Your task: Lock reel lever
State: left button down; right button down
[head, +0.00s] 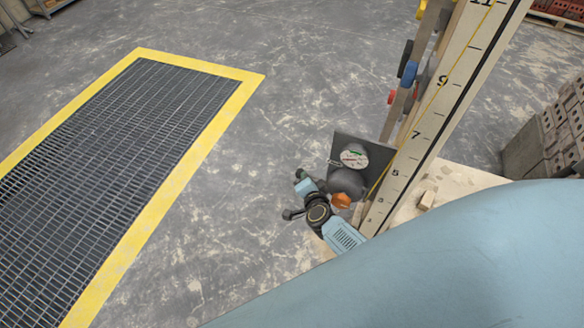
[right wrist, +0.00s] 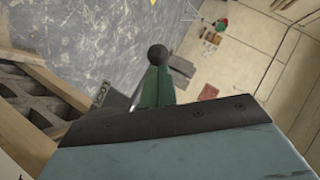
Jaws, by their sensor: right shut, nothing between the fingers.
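In the right wrist view a green lever (right wrist: 154,88) with a black ball knob (right wrist: 157,54) stands up just beyond the dark front edge of my right gripper. In the head view my right gripper (head: 305,186) is beside a grey rounded housing (head: 347,183) with an orange knob (head: 341,200), low on the tall numbered board (head: 440,95). It is shut with nothing between the fingers. I cannot tell whether it touches the lever. The lever does not show clearly in the head view. My left gripper is not in view.
A dark plate with a pale round dial (head: 354,156) is behind the housing. Coloured clips (head: 408,73) hang along the board. A yellow-edged floor grate (head: 125,140) is at left; brick stacks (head: 565,130) are at right. The concrete floor between grate and board is clear.

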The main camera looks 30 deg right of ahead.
jog(key=shift+w+a+f+g, duration=0.1)
jog(key=shift+f+g, duration=0.05)
jog(key=shift+f, duration=0.4)
jog(key=shift+w+a+f+g, duration=0.1)
jog(key=shift+f+g, duration=0.05)
jog(key=shift+f, duration=0.35)
jog(key=shift+d+r, duration=0.1)
jog(key=shift+r+p, duration=0.7)
jog(key=shift+p, duration=0.3)
jog(key=shift+r, duration=0.1)
jog(key=s+a+r+p, duration=0.4)
jog(key=s+r+p, duration=0.1)
jog(key=s, duration=0.1)
jog(key=shift+s+a+r+p, duration=0.25)
jog(key=shift+s+r+p, duration=0.05)
jog(key=shift+s+r, duration=0.1)
